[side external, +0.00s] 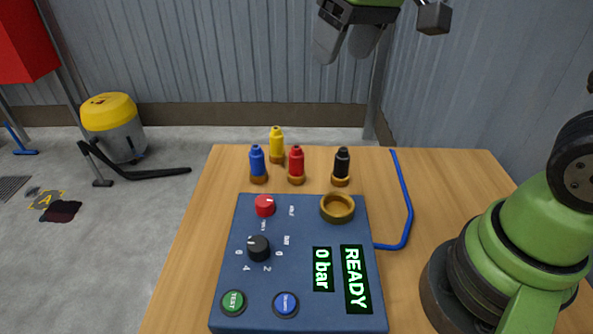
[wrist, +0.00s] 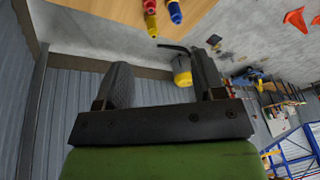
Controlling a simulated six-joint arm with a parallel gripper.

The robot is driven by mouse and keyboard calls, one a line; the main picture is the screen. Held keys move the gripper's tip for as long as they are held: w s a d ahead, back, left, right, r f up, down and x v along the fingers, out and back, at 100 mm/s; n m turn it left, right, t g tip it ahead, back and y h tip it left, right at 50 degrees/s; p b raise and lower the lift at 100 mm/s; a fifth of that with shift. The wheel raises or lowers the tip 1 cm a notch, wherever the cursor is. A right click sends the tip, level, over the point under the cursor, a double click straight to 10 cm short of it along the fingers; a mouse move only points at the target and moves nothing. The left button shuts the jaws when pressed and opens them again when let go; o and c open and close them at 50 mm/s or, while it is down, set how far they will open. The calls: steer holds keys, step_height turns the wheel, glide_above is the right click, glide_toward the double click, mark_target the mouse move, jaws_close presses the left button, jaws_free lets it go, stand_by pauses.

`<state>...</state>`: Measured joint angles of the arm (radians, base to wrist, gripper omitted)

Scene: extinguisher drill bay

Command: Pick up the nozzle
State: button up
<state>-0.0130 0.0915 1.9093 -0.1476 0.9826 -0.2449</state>
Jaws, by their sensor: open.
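Several nozzles stand upright at the back of the wooden table: a blue nozzle (side external: 257,163), a yellow nozzle (side external: 276,144), a red nozzle (side external: 296,164) and a black nozzle (side external: 342,165). Each has a brass-coloured base. The task does not say which one. My gripper (side external: 342,45) is open and empty, high above and behind the nozzles, partly cut off by the top edge. In the wrist view, my gripper's fingers (wrist: 165,82) are apart with nothing between them. Yellow, red (wrist: 150,8) and blue (wrist: 174,10) nozzles show at the top there; the black one is not visible.
A blue control panel (side external: 305,298) reading "0 bar" and "READY" lies in front of the nozzles, with a brass ring socket (side external: 337,208), knobs and buttons. A blue hose (side external: 407,205) runs along its right. A yellow-topped vacuum (side external: 113,127) stands on the floor at left.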

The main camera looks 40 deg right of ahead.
mark_target(297, 162)
steer(key=w+f+n+g, duration=0.1)
steer(key=w+f, duration=0.2)
steer(key=f, duration=0.3)
steer(key=w+f+n+g, duration=0.1)
steer(key=w+f, duration=0.2)
steer(key=f, duration=0.4)
steer(key=w+f+n+g+h, duration=0.1)
steer(key=w+f, duration=0.2)
steer(key=f, duration=0.4)
steer(key=shift+w+d+f, duration=0.15)
steer(key=shift+w+d, duration=0.15)
steer(key=shift+d, duration=0.1)
steer(key=shift+f, duration=2.8)
steer(key=shift+c, duration=0.4)
steer(key=c, duration=1)
